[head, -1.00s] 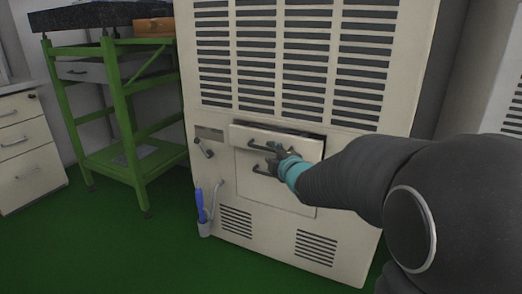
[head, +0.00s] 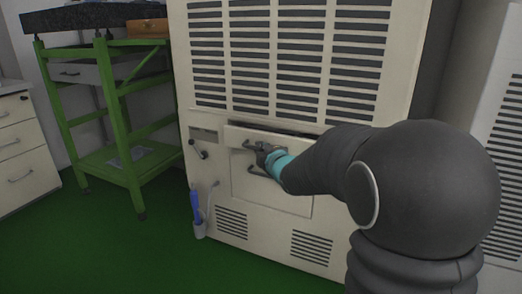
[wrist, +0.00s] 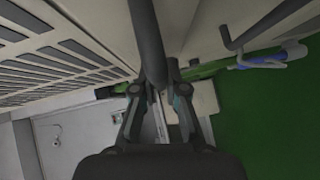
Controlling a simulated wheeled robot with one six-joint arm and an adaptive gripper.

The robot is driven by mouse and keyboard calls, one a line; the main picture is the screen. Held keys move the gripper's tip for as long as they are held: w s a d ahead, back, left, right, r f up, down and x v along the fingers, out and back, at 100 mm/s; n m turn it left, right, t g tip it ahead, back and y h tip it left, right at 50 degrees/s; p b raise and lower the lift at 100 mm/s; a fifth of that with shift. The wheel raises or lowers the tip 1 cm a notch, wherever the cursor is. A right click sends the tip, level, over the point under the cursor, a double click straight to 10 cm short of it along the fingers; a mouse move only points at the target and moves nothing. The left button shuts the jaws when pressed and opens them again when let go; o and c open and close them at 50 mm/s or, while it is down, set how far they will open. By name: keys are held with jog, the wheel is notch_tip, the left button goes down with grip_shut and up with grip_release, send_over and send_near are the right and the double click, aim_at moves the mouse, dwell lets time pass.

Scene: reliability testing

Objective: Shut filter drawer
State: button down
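The filter drawer (head: 294,148) is a cream front panel in the lower cabinet. A dark gap shows along its top edge, so it stands a little out. Its dark bar handle (wrist: 150,40) runs between the fingers in the wrist view. My gripper (head: 262,156), with a teal band behind it, is at the handle; it also shows in the wrist view (wrist: 155,88). Its fingers are close together on both sides of the bar and look closed on it. The gripper and arm hide part of the drawer front. A second handle (head: 259,172) lies just below.
The cream cabinet (head: 300,65) has vents above and below. A lever (head: 199,149) and a blue-handled brush (head: 196,206) in a holder are left of the drawer. A green stand (head: 122,120) and white drawers (head: 27,150) are at the left. Green floor in front is clear.

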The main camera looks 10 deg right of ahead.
jog(key=w+d, duration=0.2)
jog(key=shift+w+r, duration=0.1)
jog(key=shift+w, duration=0.3)
jog(key=c, duration=1.2)
grip_release()
jog(key=v, duration=1.2)
